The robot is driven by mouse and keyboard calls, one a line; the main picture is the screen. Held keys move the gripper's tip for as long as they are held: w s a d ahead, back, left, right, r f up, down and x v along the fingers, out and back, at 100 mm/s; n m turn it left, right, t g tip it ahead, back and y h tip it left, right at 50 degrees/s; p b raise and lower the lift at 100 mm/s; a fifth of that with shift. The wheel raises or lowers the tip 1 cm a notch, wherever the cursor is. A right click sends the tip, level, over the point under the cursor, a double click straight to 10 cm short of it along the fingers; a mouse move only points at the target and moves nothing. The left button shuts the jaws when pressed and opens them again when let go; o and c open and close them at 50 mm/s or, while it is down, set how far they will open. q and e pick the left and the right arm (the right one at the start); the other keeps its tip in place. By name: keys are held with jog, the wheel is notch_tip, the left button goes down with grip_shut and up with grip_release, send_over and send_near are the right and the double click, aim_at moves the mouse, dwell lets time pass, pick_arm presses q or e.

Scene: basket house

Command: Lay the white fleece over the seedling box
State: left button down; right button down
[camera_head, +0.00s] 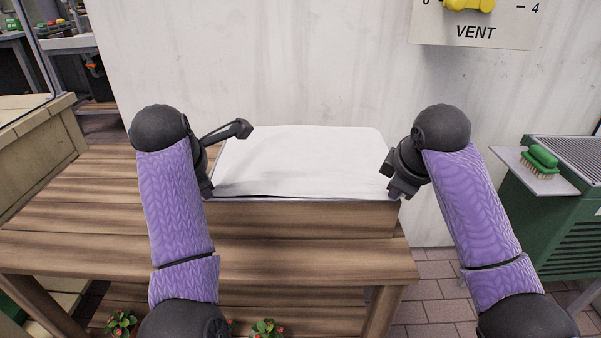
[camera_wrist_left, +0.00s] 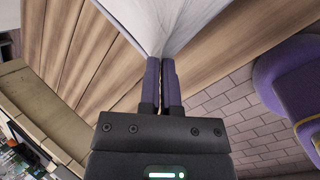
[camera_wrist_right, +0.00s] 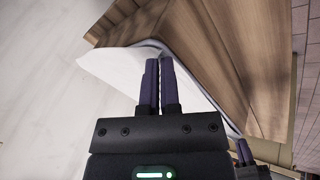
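The white fleece (camera_head: 300,160) lies spread over the top of the wooden seedling box (camera_head: 300,219), whose front wall shows below the fleece's near edge. Whatever is inside the box is hidden. My left gripper (camera_head: 208,191) is at the near left corner; in the left wrist view its fingers (camera_wrist_left: 161,62) are closed together where the fleece (camera_wrist_left: 165,25) narrows to a point. My right gripper (camera_head: 399,192) is at the near right corner; in the right wrist view its fingers (camera_wrist_right: 158,62) are closed on the corner of the fleece (camera_wrist_right: 115,68).
The box stands on a slatted wooden table (camera_head: 90,220), with free room on the left. A pale wall with a VENT sign (camera_head: 475,32) rises behind. A green cabinet (camera_head: 560,215) and a tray with a green brush (camera_head: 541,157) stand at the right. Red-flowered plants (camera_head: 268,329) are below.

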pick_arm(q)
jog(key=shift+c, duration=2.4)
grip_release()
pick_arm(e)
jog(key=shift+c, duration=2.4)
grip_release()
pick_arm(q)
notch_tip(320, 180, up, 9)
jog(key=s, duration=0.2)
pick_arm(e)
notch_tip(320, 180, up, 9)
jog(key=s, duration=0.2)
